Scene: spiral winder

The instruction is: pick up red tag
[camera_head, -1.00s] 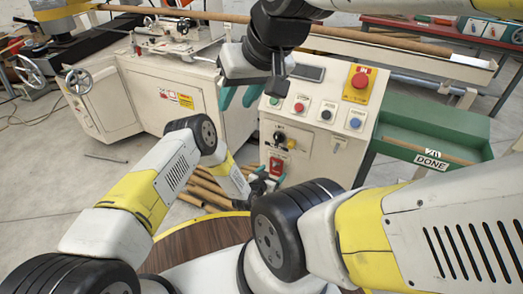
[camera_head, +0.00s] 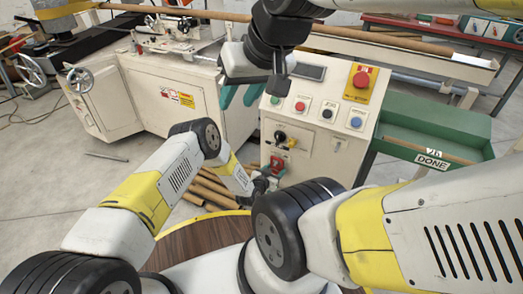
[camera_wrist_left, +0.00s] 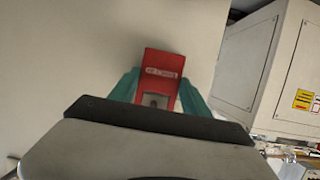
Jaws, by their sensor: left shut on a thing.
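The red tag (camera_head: 277,163) is low on the front of the cream control console, partly hidden by my left gripper. In the left wrist view the red tag (camera_wrist_left: 161,68) shows white lettering, and a cream surface is behind it. My left gripper (camera_head: 272,176) is at the tag, its teal fingers shut on its two sides (camera_wrist_left: 159,98). I cannot tell whether the tag still touches the console. My right gripper (camera_head: 240,97) hangs beside the console's upper left edge, its teal fingers apart with nothing seen between them.
The console top (camera_head: 325,100) carries several buttons, including a large red one (camera_head: 361,80). A green tray (camera_head: 440,125) with a DONE label stands to its right. Brown tubes (camera_head: 207,190) lie on the floor behind my left forearm. A round wooden top (camera_head: 205,245) is in front.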

